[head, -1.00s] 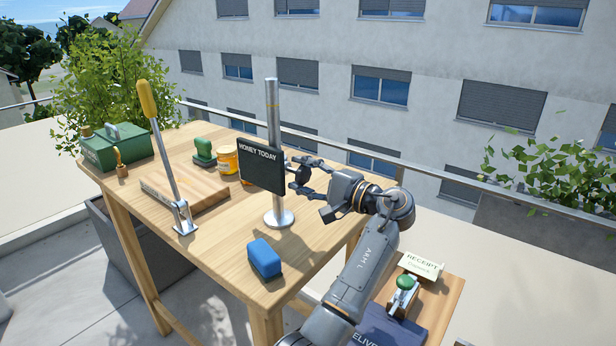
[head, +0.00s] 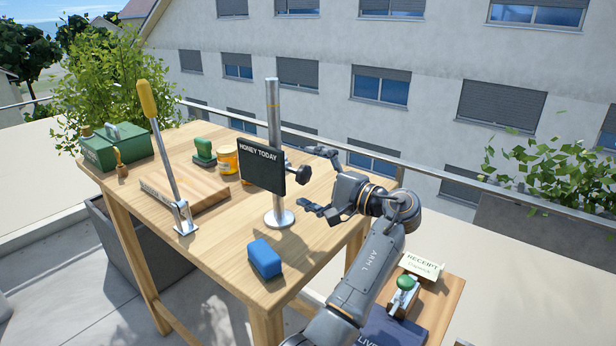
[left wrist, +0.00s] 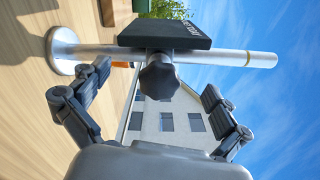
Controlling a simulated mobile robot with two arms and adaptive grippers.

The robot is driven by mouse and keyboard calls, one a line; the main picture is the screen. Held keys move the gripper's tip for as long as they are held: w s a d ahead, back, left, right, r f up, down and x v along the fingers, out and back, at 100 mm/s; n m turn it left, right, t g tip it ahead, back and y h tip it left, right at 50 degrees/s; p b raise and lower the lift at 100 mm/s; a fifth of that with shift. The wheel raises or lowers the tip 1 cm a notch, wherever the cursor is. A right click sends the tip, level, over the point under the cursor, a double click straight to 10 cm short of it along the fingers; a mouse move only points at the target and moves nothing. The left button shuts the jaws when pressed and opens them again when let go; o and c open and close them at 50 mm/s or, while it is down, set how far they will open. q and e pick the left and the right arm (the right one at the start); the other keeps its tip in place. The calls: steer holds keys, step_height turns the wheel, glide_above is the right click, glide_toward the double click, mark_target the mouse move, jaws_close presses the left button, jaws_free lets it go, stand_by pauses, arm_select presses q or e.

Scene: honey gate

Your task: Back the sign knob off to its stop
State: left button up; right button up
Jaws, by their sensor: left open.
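The black sign (head: 261,167) reading "HONEY TODAY" is mounted on an upright metal post (head: 273,110) with a round base on the table. The dark lobed sign knob (head: 299,175) sticks out on the sign's right side. It also shows in the left wrist view (left wrist: 159,77), in front of the sign, apart from the fingers. My left gripper (head: 321,180) is open and empty, just right of the knob. In the left wrist view its fingers (left wrist: 155,108) are spread wide on either side of the knob. My right gripper is not in view.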

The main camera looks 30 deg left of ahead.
mark_target(306, 177)
arm_select(q)
steer(key=d, duration=0.6)
steer(key=shift+s, duration=0.25)
stand_by(0.4)
